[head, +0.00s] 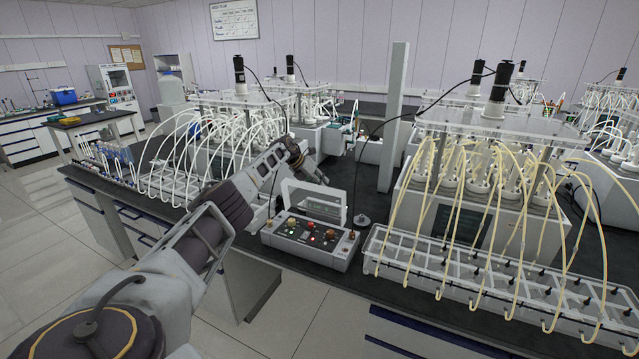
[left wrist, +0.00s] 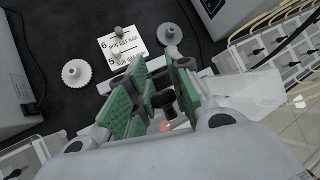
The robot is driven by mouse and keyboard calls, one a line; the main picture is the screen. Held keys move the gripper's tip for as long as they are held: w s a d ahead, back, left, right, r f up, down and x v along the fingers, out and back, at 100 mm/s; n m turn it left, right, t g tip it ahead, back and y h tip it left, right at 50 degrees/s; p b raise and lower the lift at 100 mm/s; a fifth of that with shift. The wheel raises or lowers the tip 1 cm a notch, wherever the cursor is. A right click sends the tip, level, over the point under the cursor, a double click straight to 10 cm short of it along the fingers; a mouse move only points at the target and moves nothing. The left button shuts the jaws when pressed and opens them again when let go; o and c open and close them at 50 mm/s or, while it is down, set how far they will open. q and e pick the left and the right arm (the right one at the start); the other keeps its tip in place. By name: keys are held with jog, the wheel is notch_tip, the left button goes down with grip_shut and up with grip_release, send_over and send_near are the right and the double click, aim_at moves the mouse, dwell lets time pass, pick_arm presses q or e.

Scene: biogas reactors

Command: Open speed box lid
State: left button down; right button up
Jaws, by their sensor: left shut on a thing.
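The speed box (head: 305,245) is a light grey box with several knobs and lit red lamps on its sloped top, standing at the front edge of the dark bench. Its clear, pale-framed lid (head: 315,203) stands raised at the back of the box. My left gripper (head: 312,174) is at the lid's upper edge, behind it. In the left wrist view my green-padded fingers (left wrist: 160,100) are close together across the lid's edge, with the pale see-through lid (left wrist: 248,90) beside them. The fingers hide much of the box and the exact contact. My right gripper is not in view.
A reactor rack with yellowish tubes (head: 510,165) stands right of the box, with a long clear tube tray (head: 480,280) in front. Another tube rack (head: 200,165) is at left. A label plate (left wrist: 128,48) and a white knurled knob (left wrist: 76,73) lie near my fingers.

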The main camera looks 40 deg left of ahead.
pick_arm(q)
jog(key=shift+s+a+f, duration=0.1)
jog(key=shift+s+f, duration=0.05)
jog(key=shift+f, duration=0.2)
jog(key=c, duration=1.5)
grip_release()
jog(key=shift+f, duration=0.1)
jog(key=shift+o, duration=0.9)
jog(key=shift+w+a+f, duration=0.15)
jog(key=shift+w+a, duration=0.05)
jog(key=shift+w, duration=0.2)
jog(key=shift+s+d+r, duration=0.15)
jog(key=shift+s+r, duration=0.05)
jog(key=shift+r, duration=0.25)
notch_tip(320, 180, up, 8)
jog(key=r, duration=0.1)
send_over(302, 184)
jog(key=shift+a+f, duration=0.2)
jog(key=shift+f, duration=0.05)
